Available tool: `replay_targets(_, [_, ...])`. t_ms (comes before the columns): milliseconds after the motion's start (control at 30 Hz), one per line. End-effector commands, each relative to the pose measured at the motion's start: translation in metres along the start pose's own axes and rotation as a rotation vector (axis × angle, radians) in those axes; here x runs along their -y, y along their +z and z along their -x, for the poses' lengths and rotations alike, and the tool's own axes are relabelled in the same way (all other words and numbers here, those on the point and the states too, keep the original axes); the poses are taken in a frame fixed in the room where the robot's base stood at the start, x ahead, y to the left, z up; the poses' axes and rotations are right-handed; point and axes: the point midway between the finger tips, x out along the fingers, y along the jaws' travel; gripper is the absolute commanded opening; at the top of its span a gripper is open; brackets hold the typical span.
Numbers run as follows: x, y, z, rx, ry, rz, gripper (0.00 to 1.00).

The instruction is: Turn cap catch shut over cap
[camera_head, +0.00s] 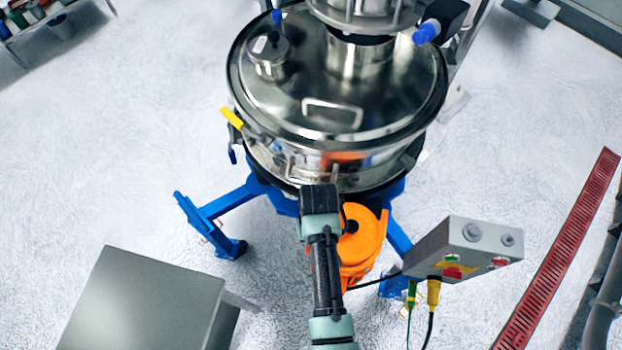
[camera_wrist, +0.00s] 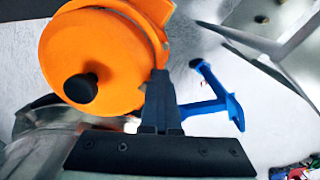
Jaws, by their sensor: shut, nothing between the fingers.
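A round orange cover (camera_head: 365,245) with a black knob (camera_head: 351,226) sits low at the front of the steel sifter (camera_head: 345,125). In the wrist view, the orange cover (camera_wrist: 95,45) fills the upper left, with its black knob (camera_wrist: 81,88) near the lower left. My gripper (camera_wrist: 160,74) is shut and empty, its fingertips by the cover's lower right edge; I cannot tell whether they touch it. In the head view, the wrist hides the fingertips and part of the cover. I cannot tell which part is the cap catch, or how it is turned.
Blue legs (camera_head: 225,203) spread below the sifter; one blue leg (camera_wrist: 222,95) lies right of my fingers in the wrist view. A grey control box (camera_head: 465,250) with cables stands right. A grey metal box (camera_head: 145,300) stands front left. Pale floor is clear at left.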

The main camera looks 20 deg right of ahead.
Motion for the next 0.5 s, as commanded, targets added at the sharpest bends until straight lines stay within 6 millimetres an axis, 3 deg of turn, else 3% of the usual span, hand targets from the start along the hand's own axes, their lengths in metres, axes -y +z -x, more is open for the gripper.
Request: replay_targets(500, [-0.0073,-0.0029,0.0026,-0.01,0.011,-0.013,0.0])
